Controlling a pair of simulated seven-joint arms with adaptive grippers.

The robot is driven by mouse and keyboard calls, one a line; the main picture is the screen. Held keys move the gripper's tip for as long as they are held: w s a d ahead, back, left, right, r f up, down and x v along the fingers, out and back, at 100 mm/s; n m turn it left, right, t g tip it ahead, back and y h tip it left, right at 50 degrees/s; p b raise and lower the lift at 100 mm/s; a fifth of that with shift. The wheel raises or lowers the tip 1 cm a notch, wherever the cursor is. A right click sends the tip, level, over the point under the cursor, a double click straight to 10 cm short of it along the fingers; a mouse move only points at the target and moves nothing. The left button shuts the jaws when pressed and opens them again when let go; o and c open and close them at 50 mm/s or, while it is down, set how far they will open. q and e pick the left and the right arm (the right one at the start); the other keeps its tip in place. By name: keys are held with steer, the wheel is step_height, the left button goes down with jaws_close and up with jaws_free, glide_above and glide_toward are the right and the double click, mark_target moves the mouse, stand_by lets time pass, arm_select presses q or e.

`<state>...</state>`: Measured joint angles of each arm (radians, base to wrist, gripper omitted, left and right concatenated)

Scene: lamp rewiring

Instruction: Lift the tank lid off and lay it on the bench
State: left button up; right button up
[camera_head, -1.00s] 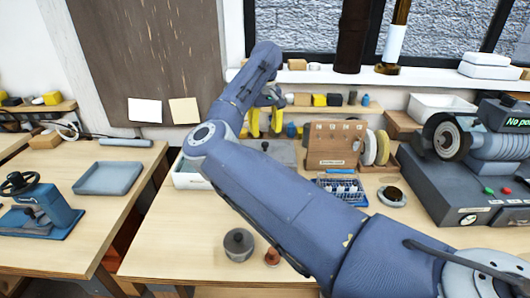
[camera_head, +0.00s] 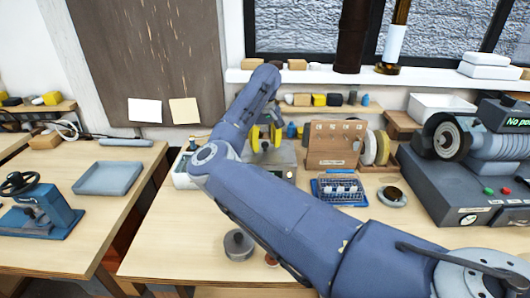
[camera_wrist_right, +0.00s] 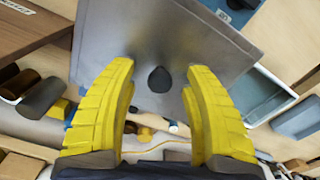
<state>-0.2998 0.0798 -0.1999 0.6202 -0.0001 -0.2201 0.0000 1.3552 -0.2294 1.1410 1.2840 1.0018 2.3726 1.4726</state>
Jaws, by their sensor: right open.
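The tank lid (camera_wrist_right: 165,35) is a flat grey square plate with a small dark knob (camera_wrist_right: 159,79) in the right wrist view. In the head view the lid (camera_head: 286,155) lies towards the back of the bench, partly hidden by my right arm. My right gripper (camera_head: 265,138) has yellow fingers and points down over the lid. In the wrist view the open fingers (camera_wrist_right: 158,70) stand on either side of the knob, with a gap on each side. The tank under the lid is mostly hidden. My left gripper is not in view.
A wooden rack (camera_head: 335,145) with discs stands right of the lid, with a blue tray (camera_head: 340,190) in front. A grinder-like machine (camera_head: 480,170) is further right. A grey pot (camera_head: 238,244) stands at the front. The bench front left (camera_head: 180,235) is clear.

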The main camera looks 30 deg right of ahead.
jaws_close()
steer(key=shift+r, duration=0.1)
stand_by(0.5)
